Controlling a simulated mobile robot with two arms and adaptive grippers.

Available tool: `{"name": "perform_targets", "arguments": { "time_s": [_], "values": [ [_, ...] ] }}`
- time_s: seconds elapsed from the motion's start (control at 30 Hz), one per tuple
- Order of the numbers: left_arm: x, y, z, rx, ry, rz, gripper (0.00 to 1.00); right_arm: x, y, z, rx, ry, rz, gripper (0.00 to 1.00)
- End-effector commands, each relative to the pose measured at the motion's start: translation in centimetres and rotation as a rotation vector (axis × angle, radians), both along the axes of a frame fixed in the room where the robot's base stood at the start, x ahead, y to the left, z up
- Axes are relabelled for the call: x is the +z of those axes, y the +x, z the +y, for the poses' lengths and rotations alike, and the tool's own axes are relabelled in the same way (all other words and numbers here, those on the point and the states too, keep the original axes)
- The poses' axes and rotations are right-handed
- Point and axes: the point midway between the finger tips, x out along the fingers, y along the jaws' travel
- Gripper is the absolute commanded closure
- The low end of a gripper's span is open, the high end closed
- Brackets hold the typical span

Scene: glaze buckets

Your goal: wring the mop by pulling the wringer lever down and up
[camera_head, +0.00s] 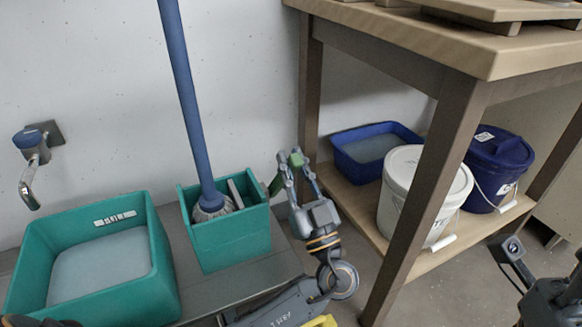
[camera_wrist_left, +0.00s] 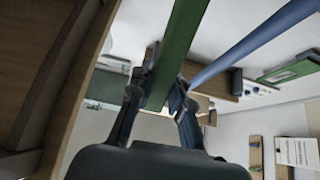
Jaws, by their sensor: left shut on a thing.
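The mop has a blue handle (camera_head: 183,95) rising from the teal wringer bucket (camera_head: 232,240). Its pale mop head (camera_head: 211,207) sits inside the wringer. The green wringer lever (camera_head: 276,184) slants up from the bucket's right side. My left gripper (camera_head: 291,163) is shut on the lever near its upper end. In the left wrist view, the green lever (camera_wrist_left: 176,50) passes between the fingers (camera_wrist_left: 158,98), with the blue mop handle (camera_wrist_left: 250,42) to its right. Part of my right arm shows at the lower right edge; its fingers are not visible.
A teal basin (camera_head: 160,265) of pale liquid stands left of the wringer bucket. A wall tap (camera_head: 35,150) is at far left. A wooden table (camera_head: 440,150) at right holds a blue tub (camera_head: 345,165), a white bucket (camera_head: 398,205) and a lidded blue bucket (camera_head: 483,180) on its lower shelf.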

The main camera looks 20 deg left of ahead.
Motion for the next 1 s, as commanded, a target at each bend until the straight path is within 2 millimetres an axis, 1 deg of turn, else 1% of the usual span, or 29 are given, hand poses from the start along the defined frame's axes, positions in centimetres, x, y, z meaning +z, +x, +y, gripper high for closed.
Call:
{"name": "perform_targets", "arguments": {
  "time_s": [0.03, 0.5, 0.53, 0.63, 1.0],
  "values": [
    [-0.27, -0.06, -0.04, 0.001, 0.003, -0.001, 1.00, -0.06, -0.07, 0.01, 0.000, 0.000, -0.007, 0.60],
    [-0.14, -0.14, -0.12, 0.001, 0.008, -0.006, 1.00, 0.26, -0.12, 0.04, -0.001, -0.002, -0.015, 0.60],
    [-0.14, -0.14, -0.12, 0.001, 0.007, -0.005, 0.78, 0.26, -0.13, 0.05, -0.001, -0.002, -0.015, 0.60],
    [-0.14, -0.14, -0.12, 0.001, 0.007, -0.005, 0.58, 0.26, -0.14, 0.05, 0.000, -0.001, -0.016, 0.60],
    [-0.42, -0.34, -0.41, 0.000, 0.008, -0.005, 0.58, 0.21, -0.03, 0.03, -0.001, 0.000, -0.013, 0.60]
  ]
}}
